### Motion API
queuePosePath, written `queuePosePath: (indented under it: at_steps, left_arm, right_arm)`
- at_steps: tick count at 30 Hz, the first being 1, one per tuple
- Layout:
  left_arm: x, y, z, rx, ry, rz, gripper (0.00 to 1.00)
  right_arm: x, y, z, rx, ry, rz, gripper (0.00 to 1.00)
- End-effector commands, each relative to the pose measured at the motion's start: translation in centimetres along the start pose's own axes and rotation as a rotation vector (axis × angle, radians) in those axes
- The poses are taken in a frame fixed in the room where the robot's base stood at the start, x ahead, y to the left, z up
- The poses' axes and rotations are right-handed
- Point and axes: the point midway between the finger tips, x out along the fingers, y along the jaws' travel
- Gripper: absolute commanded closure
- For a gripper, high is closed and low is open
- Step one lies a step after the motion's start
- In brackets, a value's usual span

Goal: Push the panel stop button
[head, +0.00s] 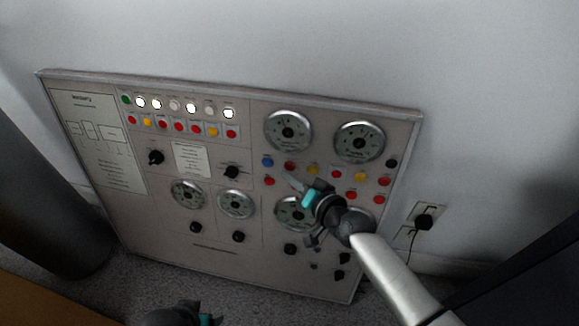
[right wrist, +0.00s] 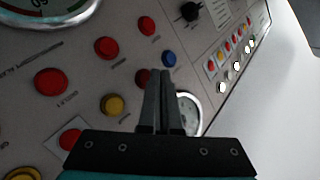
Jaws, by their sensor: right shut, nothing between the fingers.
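The grey control panel (head: 215,258) leans against the wall in the head view. I cannot read which button is marked stop. Red buttons show at its right half, one left of my right gripper (head: 292,181) (head: 270,181) and a darker red one (head: 290,166) just above the fingertips. My right gripper's fingers (right wrist: 158,88) are shut and empty in front of the panel. In the right wrist view the dark red button (right wrist: 143,77) is partly hidden by them, and contact cannot be told. My left gripper (head: 204,319) is only partly in view at the bottom edge.
A blue button (head: 267,162) and a yellow button (head: 313,170) flank the dark red one. Round gauges (head: 288,131) and black knobs (head: 231,172) stand out from the panel. A wall outlet with a plug (head: 424,221) is to the right. Dark bodies border both sides.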

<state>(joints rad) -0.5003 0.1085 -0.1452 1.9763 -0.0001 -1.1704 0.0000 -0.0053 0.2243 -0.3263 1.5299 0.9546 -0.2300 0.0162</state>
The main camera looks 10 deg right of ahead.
Motion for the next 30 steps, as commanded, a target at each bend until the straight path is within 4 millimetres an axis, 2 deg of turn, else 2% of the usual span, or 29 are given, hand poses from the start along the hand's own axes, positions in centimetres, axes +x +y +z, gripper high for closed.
queuePosePath:
  at_steps: [30]
  left_arm:
    - [0.51,-0.02,0.17,0.0,-0.001,-0.001,0.3]
  right_arm:
    - [0.61,0.45,-0.4,0.0,-0.001,0.0,1.0]
